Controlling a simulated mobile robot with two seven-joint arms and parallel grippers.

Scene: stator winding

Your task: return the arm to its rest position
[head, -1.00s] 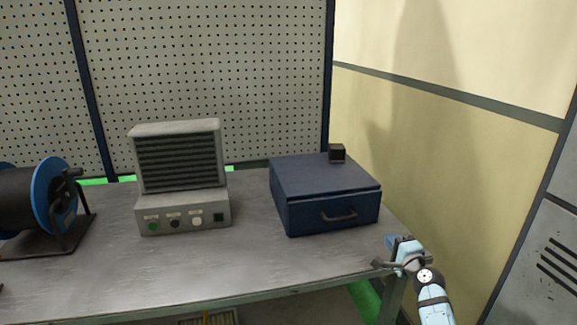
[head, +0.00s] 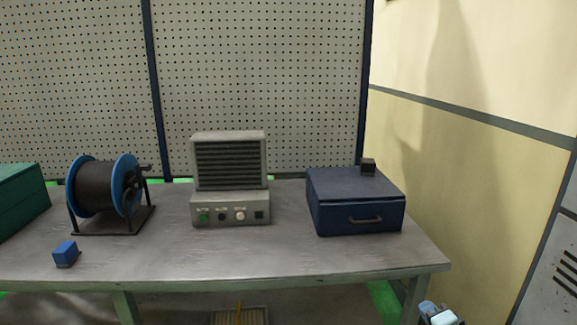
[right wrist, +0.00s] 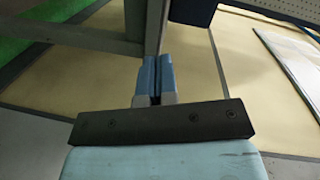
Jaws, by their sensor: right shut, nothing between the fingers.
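My right arm shows at the bottom right of the head view, with the right gripper (head: 436,312) beside and below the right end of the workbench (head: 330,263). In the right wrist view my right gripper (right wrist: 155,78) points toward a table leg and the floor. Its two blue fingers are together with nothing between them. My left gripper is not in the head view.
On the bench stand a blue drawer box (head: 335,188), a grey control unit (head: 229,208), a cable spool (head: 97,186) and a small blue block (head: 66,253). A green box (head: 18,200) is at the left. A yellow wall (head: 450,180) rises at the right.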

